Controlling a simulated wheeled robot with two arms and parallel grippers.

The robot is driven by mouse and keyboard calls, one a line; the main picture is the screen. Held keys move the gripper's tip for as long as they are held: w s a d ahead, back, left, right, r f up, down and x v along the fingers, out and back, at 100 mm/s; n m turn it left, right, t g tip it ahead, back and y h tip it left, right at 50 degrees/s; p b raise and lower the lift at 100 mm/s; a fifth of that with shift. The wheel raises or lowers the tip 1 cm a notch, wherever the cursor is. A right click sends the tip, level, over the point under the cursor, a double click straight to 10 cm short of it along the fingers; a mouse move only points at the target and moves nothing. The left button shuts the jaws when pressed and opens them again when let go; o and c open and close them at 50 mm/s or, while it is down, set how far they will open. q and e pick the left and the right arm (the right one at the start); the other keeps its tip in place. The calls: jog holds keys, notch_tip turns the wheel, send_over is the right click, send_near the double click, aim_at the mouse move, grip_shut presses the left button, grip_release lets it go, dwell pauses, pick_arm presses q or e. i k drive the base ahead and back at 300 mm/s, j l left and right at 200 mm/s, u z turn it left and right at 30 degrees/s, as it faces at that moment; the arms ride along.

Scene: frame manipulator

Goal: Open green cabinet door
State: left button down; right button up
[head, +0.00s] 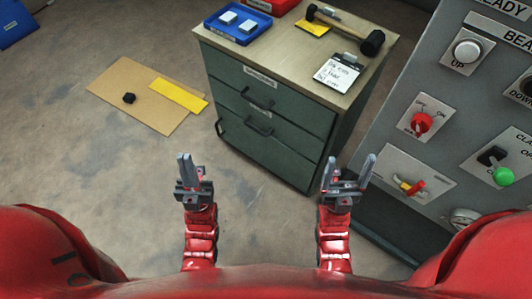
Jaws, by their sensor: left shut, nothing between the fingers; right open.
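The green cabinet (285,163) stands at the centre of the head view with a wooden top. Its front shows drawer-like panels, all flush, with dark bar handles; an upper handle (257,97) and a lower handle (258,126) are clear, and another handle (220,129) sits at the left edge. My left gripper (185,158) is shut and empty, in front of and left of the cabinet. My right gripper (348,162) is open and empty, near the cabinet's lower right side. Neither gripper appears to touch the cabinet.
A blue tray (212,24), a mallet (372,43) and a clipboard (338,72) lie on the cabinet top. A grey control panel (440,90) with knobs stands close on the right. A cardboard sheet (120,78) lies on the floor at left. The floor left of the cabinet is mostly clear.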

aim_at(285, 162)
jog(key=i+u, duration=0.6)
jog(key=u, duration=0.15)
jog(key=i+l+u, duration=0.1)
jog(key=i+u, duration=0.3)
jog(key=k, duration=0.1)
